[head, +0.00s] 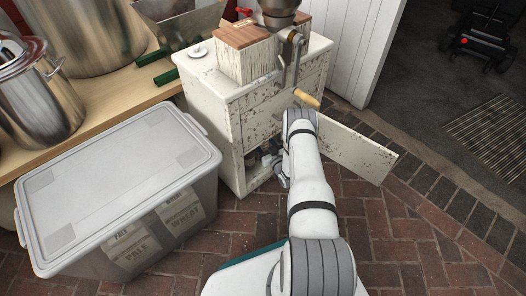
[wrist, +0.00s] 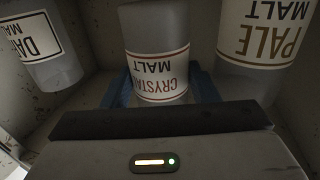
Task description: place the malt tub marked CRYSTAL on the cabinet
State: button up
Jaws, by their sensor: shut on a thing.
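The cabinet (head: 223,85) is a chipped cream-white chest with its lower door (head: 350,150) swung open to the right. My arm reaches down to its open lower compartment, and my gripper (head: 273,160) is at the opening, mostly hidden by the arm. In the wrist view my gripper (wrist: 161,92) has its blue fingers on both sides of the malt tub marked CRYSTAL (wrist: 155,30), shut on it. The tub is pale grey, its label upside down in this view. It is inside the compartment; whether it touches the floor there I cannot tell.
Inside, a tub marked PALE (wrist: 262,70) stands close on the right and one marked DARK (wrist: 62,70), partly cut off, on the left. The cabinet top holds a crank mill on a wooden block (head: 245,62) and a small white item (head: 197,52). A lidded bin (head: 120,180) stands left.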

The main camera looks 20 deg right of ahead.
aim_at(264, 149)
notch_tip(264, 149, down, 4)
jog(key=shift+b, duration=0.95)
jog(key=shift+w+a+f+b, duration=0.1)
jog(key=shift+w+b, duration=0.05)
jog(key=shift+b, duration=0.15)
jog(key=shift+r, duration=0.2)
jog(key=shift+f, duration=0.1)
jog(key=o, duration=0.7)
